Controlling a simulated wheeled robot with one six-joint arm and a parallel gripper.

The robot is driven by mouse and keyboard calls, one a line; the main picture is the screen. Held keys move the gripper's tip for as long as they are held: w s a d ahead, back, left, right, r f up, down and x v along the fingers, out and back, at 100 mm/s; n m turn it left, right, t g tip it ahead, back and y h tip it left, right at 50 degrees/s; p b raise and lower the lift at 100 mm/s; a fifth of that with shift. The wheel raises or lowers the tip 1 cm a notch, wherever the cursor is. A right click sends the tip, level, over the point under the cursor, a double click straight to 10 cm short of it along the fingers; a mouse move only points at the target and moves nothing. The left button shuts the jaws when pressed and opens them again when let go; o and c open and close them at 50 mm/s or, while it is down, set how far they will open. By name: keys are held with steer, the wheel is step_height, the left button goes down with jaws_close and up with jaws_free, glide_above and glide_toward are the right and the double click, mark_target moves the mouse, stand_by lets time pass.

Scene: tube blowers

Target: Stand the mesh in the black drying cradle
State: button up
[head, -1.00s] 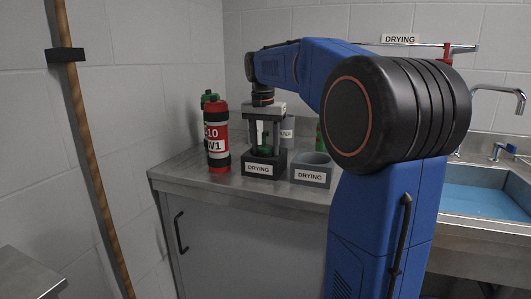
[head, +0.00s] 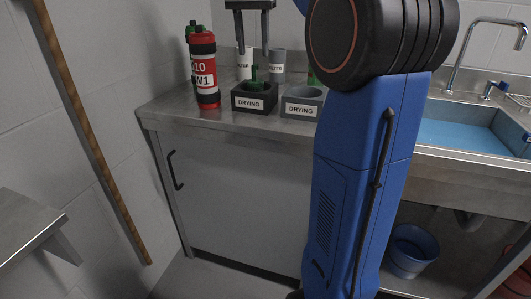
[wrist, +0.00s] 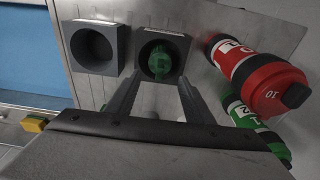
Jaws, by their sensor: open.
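The mesh (head: 254,82) shows as a green part standing up out of the black drying cradle (head: 252,104), which carries a DRYING label. Its lower part is hidden inside the cradle. In the wrist view the green mesh (wrist: 160,62) sits within the round hole of the black cradle (wrist: 147,38). My gripper (head: 253,47) is open and empty above the cradle, its fingers pointing down and apart from the mesh. In the wrist view the gripper (wrist: 158,82) has a finger on either side of the mesh.
A red extinguisher-like bottle (head: 204,70) and a green one (head: 191,32) stand close on the left. Pale labelled cylinders (head: 244,63) are behind. A sink (head: 462,135) lies to the right.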

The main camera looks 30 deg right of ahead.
steer(key=s+a+f+n+t, duration=0.1)
steer(key=s+a+f+n, duration=0.2)
steer(key=s+f, duration=0.6)
steer(key=s+a+f+n+t, duration=0.1)
steer(key=s+a+f+n, duration=0.3)
steer(key=s+a+f, duration=0.3)
steer(key=s+a+f+n+t+y, duration=0.1)
steer(key=s+a+f+n+t, duration=0.1)
steer(key=s+f, duration=1.1)
step_height(320, 180, down, 3)
steer(key=a+n, duration=0.1)
steer(key=a, duration=0.1)
steer(key=shift+s+a+r, duration=0.15)
steer(key=shift+s+a, duration=0.1)
steer(key=shift+a, duration=0.15)
steer(key=shift+c, duration=0.2)
